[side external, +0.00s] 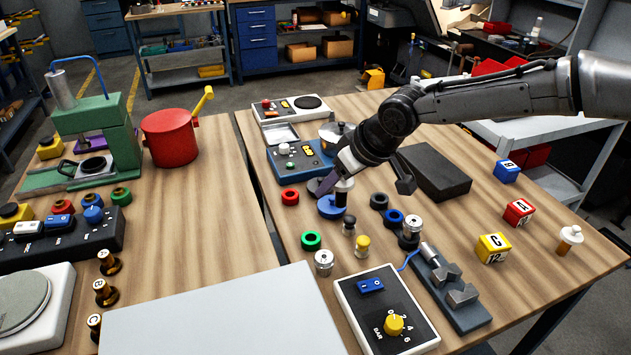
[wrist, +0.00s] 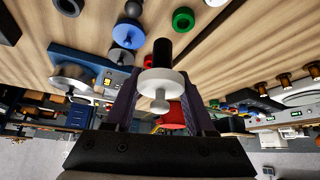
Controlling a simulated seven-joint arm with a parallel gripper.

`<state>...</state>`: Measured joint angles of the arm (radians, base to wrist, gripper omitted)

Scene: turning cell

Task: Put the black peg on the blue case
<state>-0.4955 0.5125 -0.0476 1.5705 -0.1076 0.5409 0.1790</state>
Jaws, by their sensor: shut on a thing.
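My gripper (side external: 334,186) is shut on the black peg (side external: 341,199), which has a white flange and knob at its top end. In the wrist view the peg's black shaft (wrist: 162,50) points away from the camera, with the white flange between my gripper's fingers (wrist: 163,98). A blue round piece (side external: 327,209) is close beneath the peg; contact cannot be told.
Small rings and pegs stand around the gripper, including a red ring (side external: 290,197), a green ring (side external: 311,241) and a yellow-topped peg (side external: 362,245). A black block (side external: 433,171) lies to the right. A switch box (side external: 386,317) is at the front.

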